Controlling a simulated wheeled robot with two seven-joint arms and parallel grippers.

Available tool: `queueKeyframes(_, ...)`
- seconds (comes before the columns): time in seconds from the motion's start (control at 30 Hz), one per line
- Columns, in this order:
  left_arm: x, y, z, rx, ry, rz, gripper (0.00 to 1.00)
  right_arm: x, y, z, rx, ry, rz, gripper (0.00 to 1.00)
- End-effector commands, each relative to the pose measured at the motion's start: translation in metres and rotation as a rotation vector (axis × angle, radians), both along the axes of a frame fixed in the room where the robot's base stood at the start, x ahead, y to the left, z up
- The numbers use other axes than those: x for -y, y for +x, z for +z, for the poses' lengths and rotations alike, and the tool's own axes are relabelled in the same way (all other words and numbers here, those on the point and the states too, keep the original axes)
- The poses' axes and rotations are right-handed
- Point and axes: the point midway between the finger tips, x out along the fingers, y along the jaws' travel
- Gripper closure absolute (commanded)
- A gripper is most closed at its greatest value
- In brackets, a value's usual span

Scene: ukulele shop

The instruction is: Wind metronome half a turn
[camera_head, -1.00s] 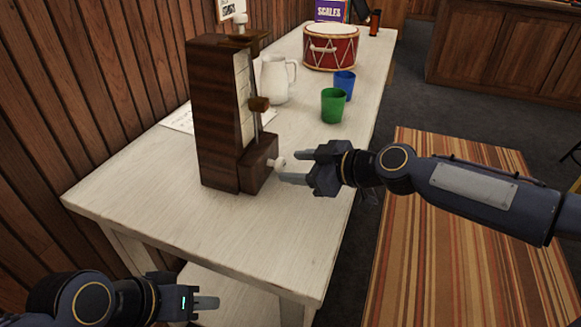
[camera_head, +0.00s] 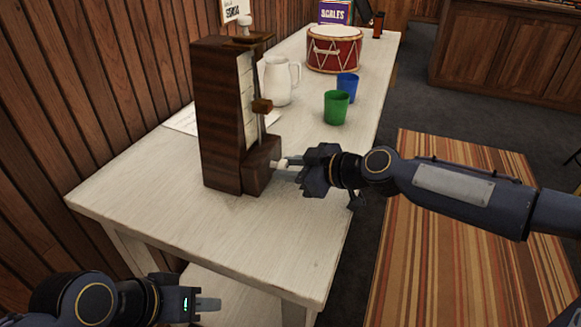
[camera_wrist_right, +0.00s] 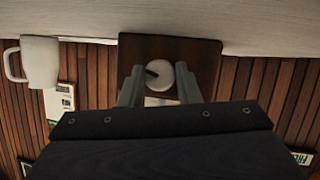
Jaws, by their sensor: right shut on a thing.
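The dark wooden metronome (camera_head: 220,120) stands upright on the white table, with a pendulum rod and brown weight (camera_head: 262,106) on its right face. A small white winding knob (camera_head: 280,164) sticks out from its lower box. My right gripper (camera_head: 288,164) is shut on this knob from the right. In the right wrist view the round knob (camera_wrist_right: 160,78) shows a dark mark and sits between the two fingers (camera_wrist_right: 160,84), in front of the box's brown face (camera_wrist_right: 200,55).
On the white table (camera_head: 190,220) behind the metronome are a white pitcher (camera_head: 277,82), a green cup (camera_head: 336,108), a blue cup (camera_head: 348,86) and a red drum (camera_head: 334,50). A plank wall (camera_head: 90,90) borders the left. The table's front part is clear.

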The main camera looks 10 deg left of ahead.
Motion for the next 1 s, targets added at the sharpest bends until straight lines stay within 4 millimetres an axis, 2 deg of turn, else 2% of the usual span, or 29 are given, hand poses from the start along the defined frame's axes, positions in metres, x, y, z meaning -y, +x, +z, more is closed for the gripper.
queueKeyframes(0.37, 0.0, 0.0, 0.007, 0.0, 0.0, 0.0, 0.64, 0.001, 0.003, 0.002, -0.122, 0.026, -0.004, 0.93)
queueKeyframes(1.0, 0.0, 0.0, 0.039, 0.0, 0.0, 0.0, 0.64, 0.002, 0.007, 0.004, -0.695, 0.138, -0.005, 0.93)
